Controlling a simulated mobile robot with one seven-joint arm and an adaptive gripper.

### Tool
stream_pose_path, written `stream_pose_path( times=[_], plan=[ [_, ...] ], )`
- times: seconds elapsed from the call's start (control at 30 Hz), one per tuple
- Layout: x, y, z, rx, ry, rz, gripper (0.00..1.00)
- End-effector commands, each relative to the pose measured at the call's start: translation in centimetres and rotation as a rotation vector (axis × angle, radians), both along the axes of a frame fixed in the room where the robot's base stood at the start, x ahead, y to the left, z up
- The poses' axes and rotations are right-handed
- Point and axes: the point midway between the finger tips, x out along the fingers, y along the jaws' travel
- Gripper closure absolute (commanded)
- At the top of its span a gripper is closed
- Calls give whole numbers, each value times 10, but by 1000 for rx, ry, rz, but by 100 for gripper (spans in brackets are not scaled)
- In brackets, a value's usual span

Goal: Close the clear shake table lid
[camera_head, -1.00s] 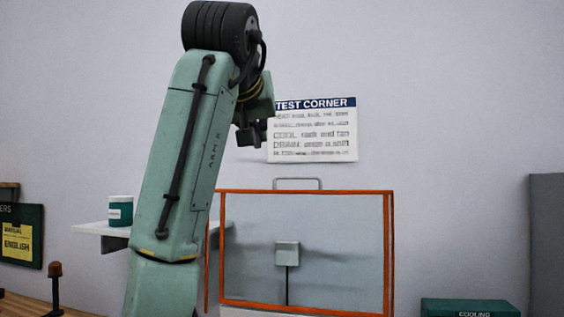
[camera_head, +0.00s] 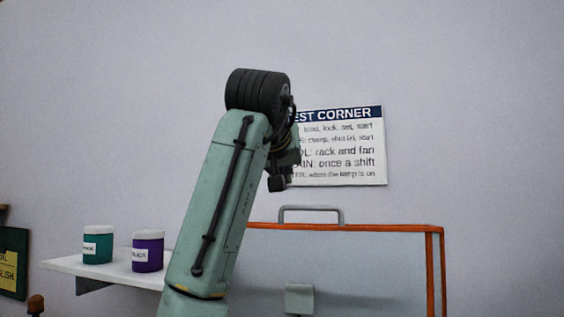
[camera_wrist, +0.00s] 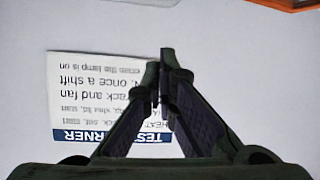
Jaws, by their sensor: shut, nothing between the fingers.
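The clear lid with its orange frame (camera_head: 400,228) stands upright in the head view, with a grey handle (camera_head: 312,209) on its top edge. Its lower part is cut off by the picture, and my arm covers its left side. My gripper (camera_head: 277,183) is up and to the left of the handle, apart from it, in front of the wall sign; its fingers are mostly hidden there. In the wrist view my gripper (camera_wrist: 165,60) is shut and empty, its fingertips together. An orange edge (camera_wrist: 290,4) shows at the top right of that view.
The Test Corner sign (camera_head: 350,150) hangs on the wall behind my gripper. A wall shelf (camera_head: 65,266) at left holds a teal jar (camera_head: 97,246) and a purple jar (camera_head: 147,252). A grey box (camera_head: 299,298) shows through the clear panel. The wall at right is bare.

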Motion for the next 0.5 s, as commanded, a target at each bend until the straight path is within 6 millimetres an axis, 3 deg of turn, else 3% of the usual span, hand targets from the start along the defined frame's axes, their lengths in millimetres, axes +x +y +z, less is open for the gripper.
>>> stream_pose_path(
  times=[0.17,0.5],
  plan=[
    [37,-2,-11,0,3,1,100],
    [7,-3,-31,0,-2,1,100]
  ],
)
